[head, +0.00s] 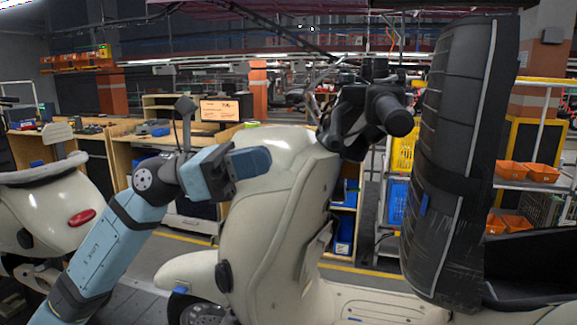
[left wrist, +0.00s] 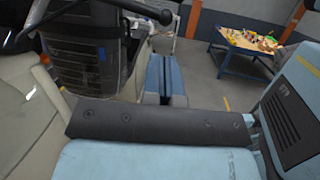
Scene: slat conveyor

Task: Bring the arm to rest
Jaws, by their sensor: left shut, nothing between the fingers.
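My left arm (head: 110,245) comes in from the lower left of the head view, blue and bent at the elbow. My left gripper (head: 250,162) is raised in front of the cream scooter's front shield (head: 275,215). It is shut and empty. I cannot tell whether it touches the shield. In the left wrist view the two blue fingers (left wrist: 162,78) lie together beyond a dark bar. My right gripper is in neither view.
The scooter's black handlebar grip (head: 392,115) and a tall dark wrapped part (head: 455,150) stand to the right. Another cream scooter (head: 60,205) is at the left. Behind are a workbench with a screen (head: 222,110) and shelves with orange bins (head: 528,172). A blue table (left wrist: 240,55) stands farther off.

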